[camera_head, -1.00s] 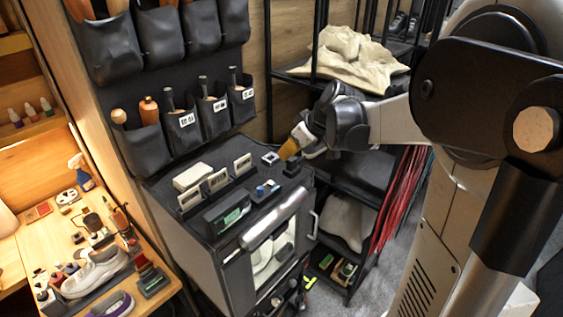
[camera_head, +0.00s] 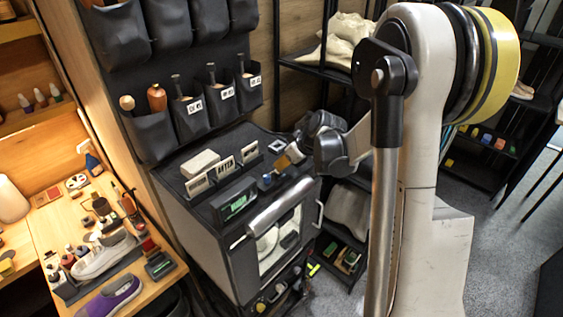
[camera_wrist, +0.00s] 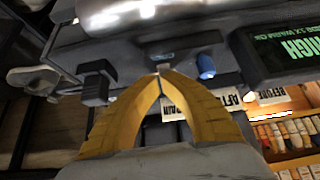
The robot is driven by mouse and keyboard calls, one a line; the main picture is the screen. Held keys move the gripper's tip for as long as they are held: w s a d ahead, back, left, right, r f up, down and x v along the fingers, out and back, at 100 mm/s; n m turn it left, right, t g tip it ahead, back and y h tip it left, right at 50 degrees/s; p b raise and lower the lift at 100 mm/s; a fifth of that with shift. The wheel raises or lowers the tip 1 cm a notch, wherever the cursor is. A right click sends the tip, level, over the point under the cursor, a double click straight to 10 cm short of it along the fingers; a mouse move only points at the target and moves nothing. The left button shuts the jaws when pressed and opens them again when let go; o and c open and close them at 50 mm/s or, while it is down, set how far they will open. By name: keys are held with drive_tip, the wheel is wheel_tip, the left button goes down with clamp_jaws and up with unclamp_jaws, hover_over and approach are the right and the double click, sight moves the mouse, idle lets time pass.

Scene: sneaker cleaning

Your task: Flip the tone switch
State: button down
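My gripper (camera_wrist: 161,80) has two yellow fingers. In the wrist view their tips meet, with nothing visible held between them. A small pale metal lever (camera_wrist: 164,68) sits just beyond the tips on the dark panel; it looks like the tone switch, but no label for it is readable. I cannot tell if the tips touch it. In the head view my gripper (camera_head: 284,162) is low over the right part of the cabinet top, behind the blue knob (camera_head: 267,181). The lever is not distinguishable there.
The blue knob (camera_wrist: 206,66) and a black knob (camera_wrist: 97,82) flank the lever. A display (camera_wrist: 288,50) reads HIGH. Cards (camera_head: 223,173) stand behind the display on the cabinet (camera_head: 203,246). Pouches with brushes (camera_head: 187,116) hang behind. A shoe bench is at left.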

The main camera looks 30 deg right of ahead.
drive_tip(key=f+b, duration=0.1)
drive_tip(key=b, duration=0.1)
drive_tip(key=shift+s+f+t+b, duration=0.15)
drive_tip(key=shift+f+t+b, duration=0.05)
drive_tip(key=shift+t+b, duration=0.2)
drive_tip(key=shift+s+d+f+t+y+b, duration=0.1)
drive_tip(key=shift+f+t+y+b, duration=0.15)
drive_tip(key=shift+b, duration=0.5)
drive_tip(key=shift+s+r+t+y+b, duration=0.15)
drive_tip(key=shift+r+t+y+b, duration=0.1)
drive_tip(key=shift+t+b, duration=0.35)
drive_tip(key=shift+r, duration=0.2)
drive_tip(key=shift+w, duration=0.2)
drive_tip(key=shift+w+a+r, duration=0.15)
drive_tip(key=shift+w+a, duration=0.1)
drive_tip(key=shift+w, duration=0.35)
